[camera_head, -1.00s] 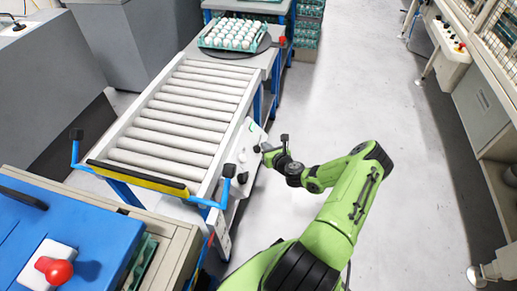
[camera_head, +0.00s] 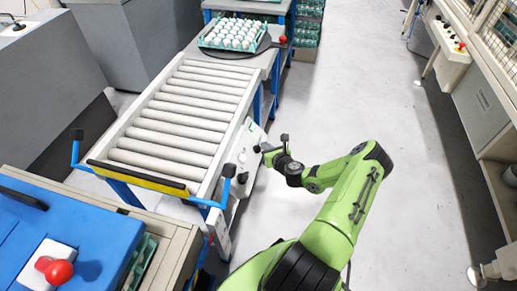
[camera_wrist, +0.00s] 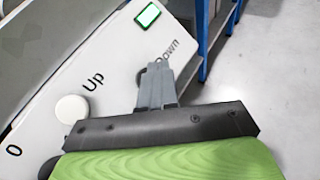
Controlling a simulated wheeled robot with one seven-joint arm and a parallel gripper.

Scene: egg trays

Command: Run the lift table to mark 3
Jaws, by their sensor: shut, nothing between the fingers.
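The lift table (camera_head: 122,129) has a bed of grey rollers and a white control panel (camera_head: 236,175) on its right side. In the wrist view the panel shows a round white button (camera_wrist: 71,109) beside the word "Up", a "0" at lower left, and a lit green display (camera_wrist: 147,15) whose reading I cannot make out. My gripper (camera_wrist: 158,68) is shut and empty, its tips over the panel beside the word "Down". A grey round part (camera_wrist: 140,76) is partly hidden behind the fingers. I cannot tell whether the tips touch it. In the head view my gripper (camera_head: 266,150) is at the panel.
A tray of white eggs (camera_head: 234,34) stands on a dark round plate beyond the rollers. A blue handle frame with a yellow bar (camera_head: 136,178) crosses the table's near end. A blue unit with a red knob (camera_head: 59,272) is at lower left. The floor at right is clear.

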